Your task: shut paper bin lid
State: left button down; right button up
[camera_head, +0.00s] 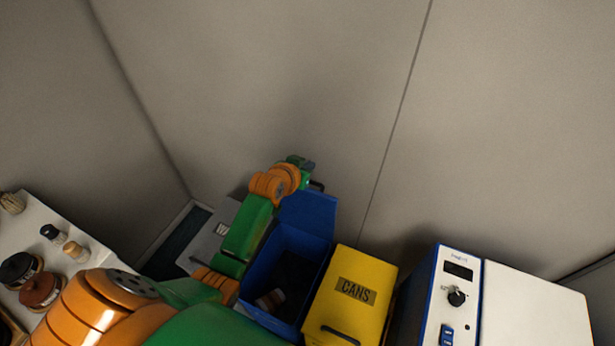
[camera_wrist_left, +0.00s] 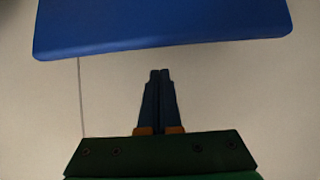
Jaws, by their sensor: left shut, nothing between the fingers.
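The blue bin (camera_head: 252,288), whose label I cannot see, stands open, with its dark inside and a small item visible. Its blue lid (camera_head: 308,214) is raised at the back of the bin. The lid also shows across the top of the left wrist view (camera_wrist_left: 165,25). My left gripper (camera_head: 316,185) is behind the top of the raised lid, partly hidden by my own wrist. In the left wrist view its fingers (camera_wrist_left: 160,75) are together and empty, with their tips a little apart from the lid edge in the picture. My right gripper is not in view.
A yellow bin (camera_head: 372,275) marked CANS stands shut just right of the blue one. A grey bin (camera_head: 207,240) is on the left, partly behind my arm. A white and blue machine (camera_head: 460,285) is farther right. A wall (camera_head: 300,90) rises close behind.

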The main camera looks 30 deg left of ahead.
pick_arm(q)
notch_tip(320, 180, down, 3)
jog(key=shift+p, duration=0.55)
jog(key=shift+s+f, duration=0.1)
jog(key=shift+s, duration=0.25)
jog(key=shift+f, duration=0.1)
jog(key=shift+w, duration=0.1)
jog(key=shift+f, duration=0.1)
